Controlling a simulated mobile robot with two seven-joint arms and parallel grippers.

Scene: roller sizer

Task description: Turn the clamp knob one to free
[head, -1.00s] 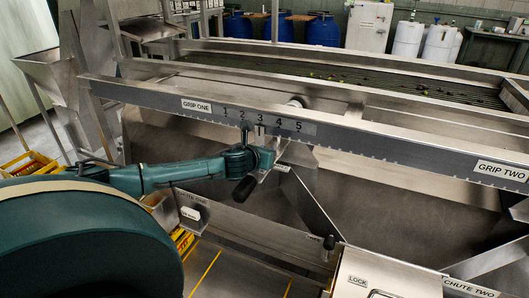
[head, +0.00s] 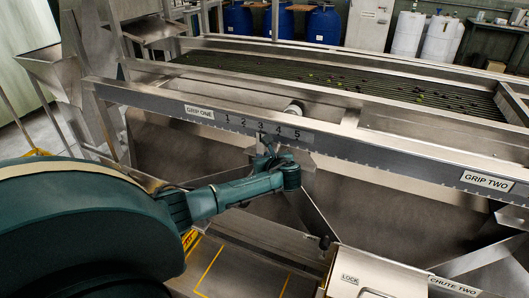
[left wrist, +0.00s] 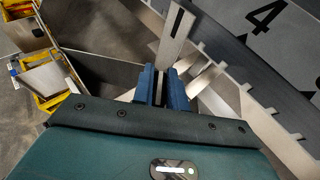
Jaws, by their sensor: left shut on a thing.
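My left gripper (head: 268,150) is at the front rail, under the scale near the 3 and 4. In the left wrist view its blue fingers (left wrist: 165,88) are closed with a narrow gap, at the foot of a flat metal pointer (left wrist: 176,36) with a dark line. They are shut on clamp knob one, which is mostly hidden between the fingers and behind my wrist. My right gripper is in neither view.
The long steel rail (head: 380,155) carries the GRIP ONE plate (head: 199,112) and GRIP TWO plate (head: 487,182). Sloping chute plates lie below it. A box with a LOCK label (head: 349,280) stands at the lower right. A notched rail edge (left wrist: 255,98) runs close beside my fingers.

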